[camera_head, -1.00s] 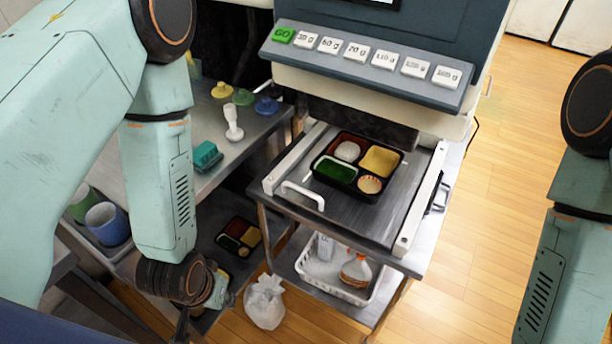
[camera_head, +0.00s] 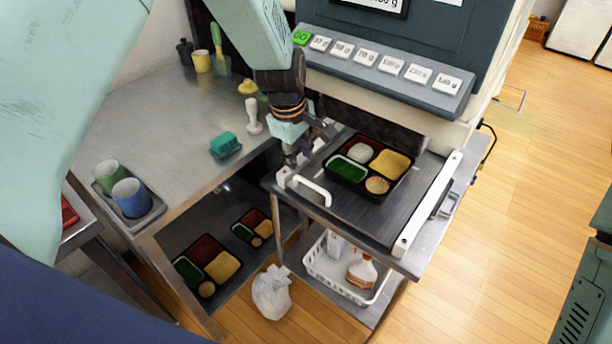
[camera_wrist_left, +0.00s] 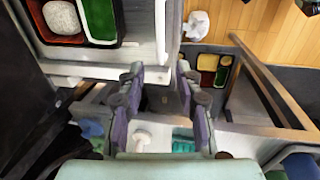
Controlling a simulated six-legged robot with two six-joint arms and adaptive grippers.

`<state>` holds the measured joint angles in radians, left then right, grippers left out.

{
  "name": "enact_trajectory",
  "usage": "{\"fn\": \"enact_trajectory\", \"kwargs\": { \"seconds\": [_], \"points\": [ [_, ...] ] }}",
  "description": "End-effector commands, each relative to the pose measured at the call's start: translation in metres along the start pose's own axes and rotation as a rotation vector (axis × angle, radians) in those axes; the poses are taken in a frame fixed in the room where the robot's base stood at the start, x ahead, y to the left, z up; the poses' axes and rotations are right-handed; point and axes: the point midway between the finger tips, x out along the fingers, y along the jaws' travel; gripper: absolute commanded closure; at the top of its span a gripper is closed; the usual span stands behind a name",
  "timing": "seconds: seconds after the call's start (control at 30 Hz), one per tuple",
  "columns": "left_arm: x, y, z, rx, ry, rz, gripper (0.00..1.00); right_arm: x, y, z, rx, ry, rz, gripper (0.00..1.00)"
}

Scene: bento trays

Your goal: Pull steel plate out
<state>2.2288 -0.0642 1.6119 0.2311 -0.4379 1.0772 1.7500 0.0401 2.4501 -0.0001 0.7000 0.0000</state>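The steel plate (camera_head: 345,216) lies on the cart in front of the machine, with white side rails and a white handle (camera_head: 314,187) at its front edge. A black bento tray (camera_head: 378,190) with food sits on it. My left gripper (camera_head: 292,160) is at the plate's left side, just behind the handle's left end. In the left wrist view its two fingers (camera_wrist_left: 162,95) are spread, with nothing held between them. The handle (camera_wrist_left: 160,28) shows beyond the fingertips there; whether they touch the plate is unclear. My right gripper is out of view.
A weighing machine with a button panel (camera_head: 378,66) stands directly behind the plate. A steel table (camera_head: 140,120) at left holds cups and a teal block (camera_head: 225,146). Below are more bento trays, a white basket (camera_head: 325,270) and a bag (camera_head: 271,293).

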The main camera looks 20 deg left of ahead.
Motion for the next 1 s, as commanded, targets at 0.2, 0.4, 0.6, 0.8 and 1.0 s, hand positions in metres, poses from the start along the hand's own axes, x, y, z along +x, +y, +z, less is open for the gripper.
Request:
{"fn": "enact_trajectory", "kwargs": {
  "seconds": [0.2,0.4,0.6,0.8,1.0],
  "points": [
    [0.035,-0.002,-0.001,0.001,-0.001,-0.003,0.66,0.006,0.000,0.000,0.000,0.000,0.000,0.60],
    [0.062,-0.002,0.000,0.003,0.000,-0.001,0.66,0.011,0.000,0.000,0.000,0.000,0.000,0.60],
    [0.074,-0.002,0.002,0.003,0.001,-0.001,0.66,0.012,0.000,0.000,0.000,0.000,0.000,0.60],
    [0.074,-0.002,0.003,0.004,0.001,0.000,0.66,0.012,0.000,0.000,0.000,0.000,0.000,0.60],
    [0.074,-0.002,0.003,0.004,0.001,0.000,0.77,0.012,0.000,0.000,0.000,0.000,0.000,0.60]
  ]
}}
